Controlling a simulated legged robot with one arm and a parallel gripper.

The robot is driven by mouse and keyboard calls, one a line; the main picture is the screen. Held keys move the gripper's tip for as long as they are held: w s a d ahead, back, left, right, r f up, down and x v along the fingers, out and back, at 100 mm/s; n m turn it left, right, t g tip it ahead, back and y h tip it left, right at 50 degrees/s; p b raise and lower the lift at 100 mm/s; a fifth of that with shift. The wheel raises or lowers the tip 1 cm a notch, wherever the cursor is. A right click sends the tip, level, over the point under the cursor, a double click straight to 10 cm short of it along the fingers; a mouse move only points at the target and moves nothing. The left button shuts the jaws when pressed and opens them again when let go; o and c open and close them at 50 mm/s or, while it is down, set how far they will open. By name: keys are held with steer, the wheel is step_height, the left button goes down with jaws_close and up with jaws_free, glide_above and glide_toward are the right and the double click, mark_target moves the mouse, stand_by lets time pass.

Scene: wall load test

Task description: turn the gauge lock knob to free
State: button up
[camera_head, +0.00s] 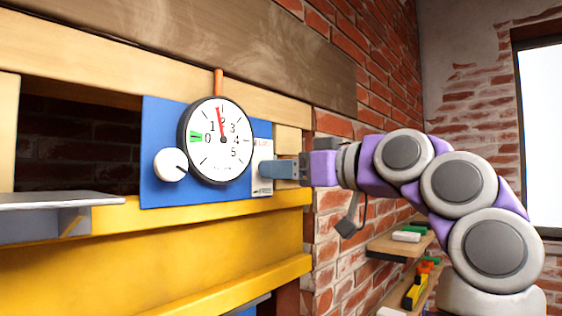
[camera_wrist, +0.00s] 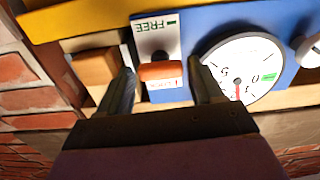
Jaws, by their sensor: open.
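The gauge lock knob (camera_wrist: 160,71) is an orange block on a white plate (camera_wrist: 151,40), marked FREE at one end and LOCK at the other. The knob sits at the LOCK end. My gripper (camera_wrist: 163,80) is open, with one finger on each side of the knob; I cannot tell whether either finger touches it. In the head view my gripper (camera_head: 284,169) is at the white plate (camera_head: 262,172) and hides the knob. The round gauge (camera_head: 220,140) stands left of it; its red needle points up, away from the green mark at 0.
A white round knob (camera_head: 170,164) is at the gauge's lower left on the blue panel (camera_head: 158,120). A yellow beam (camera_head: 200,235) runs below. A wooden block (camera_wrist: 97,70) is close beside one finger. Shelves (camera_head: 400,243) with small items stand below my arm.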

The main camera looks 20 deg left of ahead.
steer(key=shift+x, duration=0.85)
steer(key=shift+d, duration=0.1)
steer(key=c, duration=0.8)
steer(key=shift+o, duration=0.2)
steer(key=shift+m+b, duration=0.3)
steer(key=shift+m, duration=0.1)
steer(key=o, duration=0.8)
steer(key=shift+w, duration=0.15)
steer(key=shift+c, duration=0.2)
